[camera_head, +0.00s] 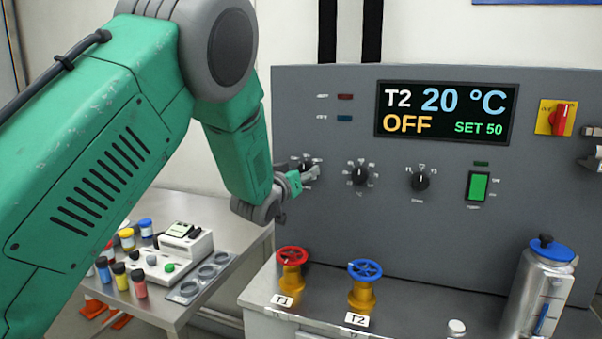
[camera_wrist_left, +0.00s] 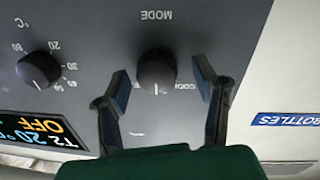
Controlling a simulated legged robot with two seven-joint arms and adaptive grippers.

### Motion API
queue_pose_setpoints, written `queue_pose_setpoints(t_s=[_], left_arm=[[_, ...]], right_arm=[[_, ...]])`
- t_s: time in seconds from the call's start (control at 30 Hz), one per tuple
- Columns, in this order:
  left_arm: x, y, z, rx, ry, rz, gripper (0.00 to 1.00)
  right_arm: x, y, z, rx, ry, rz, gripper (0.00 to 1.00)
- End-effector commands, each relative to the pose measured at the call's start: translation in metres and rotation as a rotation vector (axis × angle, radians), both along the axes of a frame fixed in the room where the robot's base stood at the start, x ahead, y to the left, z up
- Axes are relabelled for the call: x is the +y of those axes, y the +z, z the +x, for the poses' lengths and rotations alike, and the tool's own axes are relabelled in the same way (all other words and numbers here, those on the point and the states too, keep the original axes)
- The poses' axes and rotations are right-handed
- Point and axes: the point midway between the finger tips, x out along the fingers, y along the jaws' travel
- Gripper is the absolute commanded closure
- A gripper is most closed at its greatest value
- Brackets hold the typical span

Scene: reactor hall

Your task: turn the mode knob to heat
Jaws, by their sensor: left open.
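The mode knob (camera_wrist_left: 156,70) is a round black knob under the upside-down word MODE in the left wrist view. Its white mark points to the picture's bottom, and the label COOL is partly readable beside it. My left gripper (camera_wrist_left: 161,76) is open, with one finger on each side of the knob; small gaps show, so it does not look gripped. In the head view my left gripper (camera_head: 303,176) is at the panel's left part and partly covers the mode knob (camera_head: 307,162). The HEAT label is not readable. The display (camera_head: 445,112) reads T2, 20 °C, OFF, SET 50.
A temperature knob (camera_head: 360,174), another knob (camera_head: 420,180) and a green switch (camera_head: 479,186) are to the right. Red (camera_head: 292,257) and blue (camera_head: 365,270) valve wheels and a blue-lidded canister (camera_head: 540,285) stand below. Grey parts at the right edge may be my right gripper.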

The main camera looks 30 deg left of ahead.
Motion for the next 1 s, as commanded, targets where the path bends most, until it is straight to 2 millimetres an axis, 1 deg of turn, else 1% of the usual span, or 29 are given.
queue_pose_setpoints(t_s=[0.27,0.3,0.37,0.4,0.77,1.0], left_arm=[[0.0020,-0.0011,0.0013,0.001,0.000,-0.002,0.46],[0.0021,-0.0011,0.0013,0.001,0.000,-0.002,0.60],[0.0021,-0.0011,0.0013,0.001,0.000,-0.002,0.81],[0.0018,-0.0010,0.0013,0.001,0.000,-0.002,0.95],[0.0024,-0.0013,0.0017,0.007,0.002,0.025,0.95],[0.0012,-0.0014,0.0019,0.036,-0.002,0.145,0.95]], right_arm=[[-0.0002,0.0001,0.0000,0.000,0.000,0.000,0.60],[-0.0002,0.0001,0.0000,0.000,0.000,0.000,0.60],[-0.0002,0.0001,0.0000,0.000,0.000,0.000,0.60],[-0.0002,0.0001,0.0000,0.000,0.000,0.000,0.60],[-0.0001,-0.0007,-0.0001,0.000,0.000,0.000,0.60],[-0.0001,-0.0038,0.0000,0.000,0.000,0.000,0.60]])
